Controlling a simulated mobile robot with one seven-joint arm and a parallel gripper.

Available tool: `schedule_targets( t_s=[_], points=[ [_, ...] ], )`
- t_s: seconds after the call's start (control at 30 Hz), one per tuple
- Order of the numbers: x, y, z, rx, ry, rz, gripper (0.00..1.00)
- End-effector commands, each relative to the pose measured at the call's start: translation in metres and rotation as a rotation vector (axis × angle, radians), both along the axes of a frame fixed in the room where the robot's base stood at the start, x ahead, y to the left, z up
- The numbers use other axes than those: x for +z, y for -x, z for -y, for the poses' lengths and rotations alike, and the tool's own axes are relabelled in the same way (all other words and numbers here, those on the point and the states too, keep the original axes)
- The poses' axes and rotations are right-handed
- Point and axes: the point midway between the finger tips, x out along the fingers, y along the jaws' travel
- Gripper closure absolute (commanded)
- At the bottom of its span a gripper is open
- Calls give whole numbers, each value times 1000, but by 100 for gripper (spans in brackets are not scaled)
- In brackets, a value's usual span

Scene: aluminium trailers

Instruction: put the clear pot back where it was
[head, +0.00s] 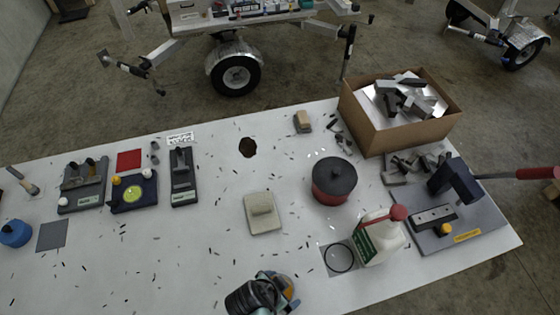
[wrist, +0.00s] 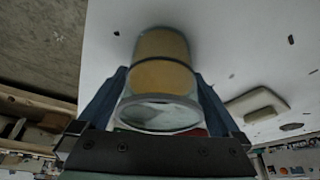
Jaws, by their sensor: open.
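The clear pot (wrist: 162,85) is a see-through cylinder with amber contents and a dark band around it. In the wrist view it is between the two blue fingers of my gripper (wrist: 165,95), which are open around it. Its glassy round end faces the camera; its far end is by the white table, and I cannot tell whether it touches. In the head view my gripper (head: 268,294) is at the front edge and hides most of the pot. A grey square (head: 331,268) with a black ring lies to its right, with nothing seen standing on it.
A white jug (head: 385,240) with a red cap stands just right of the grey square. A red pot with a dark lid (head: 330,182) is behind, and a beige block (head: 262,213) is behind my gripper. A cardboard box (head: 410,128) holds metal parts. The table's (head: 180,260) front left is mostly clear.

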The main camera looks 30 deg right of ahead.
Motion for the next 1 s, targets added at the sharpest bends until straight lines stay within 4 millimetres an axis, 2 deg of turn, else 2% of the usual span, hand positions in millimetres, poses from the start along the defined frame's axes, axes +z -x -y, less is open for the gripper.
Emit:
schedule_targets(
  t_s=[0.17,0.5,0.7,1.0],
  points=[
    [14,0,-5,2,1,2,0],
    [73,4,-29,2,0,3,0],
    [101,6,-41,2,0,2,0],
    [115,5,-45,6,0,7,0]
  ],
)
